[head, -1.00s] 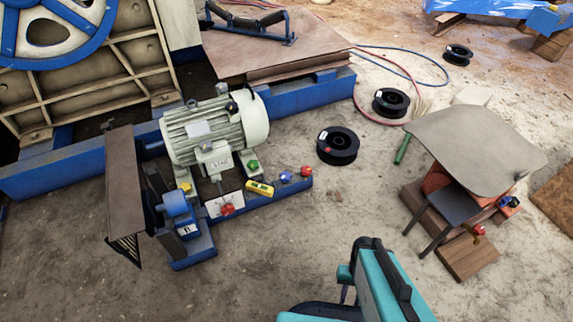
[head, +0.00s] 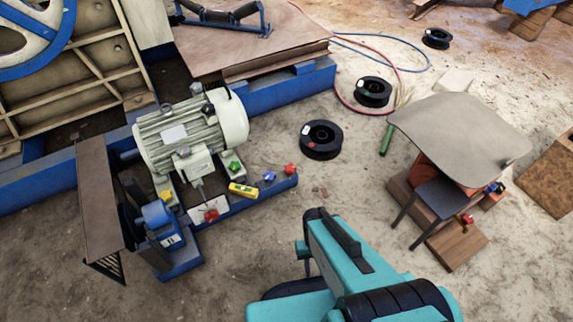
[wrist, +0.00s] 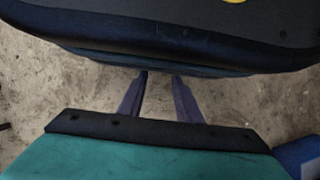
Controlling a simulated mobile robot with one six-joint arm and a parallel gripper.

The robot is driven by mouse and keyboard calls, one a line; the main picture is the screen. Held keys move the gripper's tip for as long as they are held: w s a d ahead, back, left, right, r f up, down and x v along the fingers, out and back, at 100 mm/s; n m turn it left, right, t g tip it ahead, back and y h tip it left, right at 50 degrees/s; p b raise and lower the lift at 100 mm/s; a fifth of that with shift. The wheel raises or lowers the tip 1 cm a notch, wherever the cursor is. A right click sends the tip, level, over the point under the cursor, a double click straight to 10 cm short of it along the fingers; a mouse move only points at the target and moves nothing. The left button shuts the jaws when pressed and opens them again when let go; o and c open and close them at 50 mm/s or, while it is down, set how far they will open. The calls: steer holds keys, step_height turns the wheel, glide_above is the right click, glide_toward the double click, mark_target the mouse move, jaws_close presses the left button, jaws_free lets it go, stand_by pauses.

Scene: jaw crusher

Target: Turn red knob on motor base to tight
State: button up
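The grey-green motor (head: 190,130) sits on a blue motor base (head: 240,204) at left centre in the head view. One red knob (head: 211,215) is on a white plate at the front of the base. Another red knob (head: 291,169) is at the right end of its blue rail. Green (head: 235,167), blue (head: 270,177) and yellow (head: 166,196) knobs are also on the base. I cannot read any knob's setting. My gripper (wrist: 160,75) shows in the wrist view with two fingers apart and bare ground between them. In the head view my arm is right of the base, well apart from it.
A yellow block (head: 243,190) lies on the base rail. A black spool (head: 321,139) lies on the ground behind it. Open dirt lies in front of the base.

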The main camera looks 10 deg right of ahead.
steer(key=shift+a, duration=0.2)
steer(key=o, duration=0.7)
steer(key=shift+w+a, duration=0.1)
steer(key=shift+w, duration=0.15)
steer(key=shift+c, duration=0.2)
steer(key=shift+o, duration=0.6)
steer(key=w+f+n+b, duration=0.1)
steer(key=w+n, duration=0.1)
steer(key=w, duration=0.5)
steer(key=w+f+n+t+b, duration=0.1)
steer(key=w+n, duration=0.1)
steer(key=w, duration=0.4)
steer(key=shift+w+f+n+b, duration=0.2)
steer(key=shift+w+n+b, duration=0.1)
steer(key=shift+w+b, duration=0.05)
step_height(320, 180, up, 12)
steer(key=n+t+b, duration=0.4)
steer(key=n+b, duration=0.2)
steer(key=n, duration=0.7)
glide_above(290, 168)
steer(key=shift+s+f, duration=0.1)
steer(key=shift+f, duration=0.1)
steer(key=shift+f, duration=0.1)
step_height(290, 168, down, 14)
steer(key=b, duration=0.5)
